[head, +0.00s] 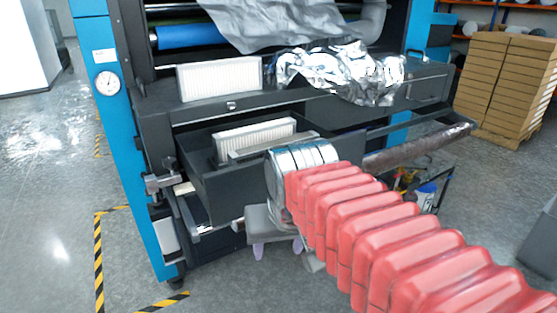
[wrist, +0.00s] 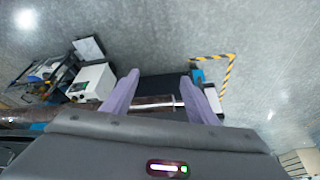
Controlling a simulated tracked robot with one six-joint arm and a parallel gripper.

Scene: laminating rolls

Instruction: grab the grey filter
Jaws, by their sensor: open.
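Two pale, whitish-grey pleated filters with light frames show in the head view. One filter (head: 220,79) stands upright on the machine's ledge. The other filter (head: 254,136) stands in the open dark drawer (head: 217,187), its lower part hidden by the drawer wall. I cannot tell from colour which is the grey one. My gripper (head: 278,254) hangs in front of and below the drawer, pointing down, apart from both filters. In the wrist view my gripper's (wrist: 161,82) two lilac fingers are spread with nothing held. I cannot make out either filter in that view.
Crumpled silver foil (head: 340,70) lies on the ledge right of the first filter. A brown wrapped roll (head: 418,146) sticks out at the right of the drawer. A blue post (head: 120,130) stands left. Stacked cartons (head: 505,83) stand far right. The floor left is clear.

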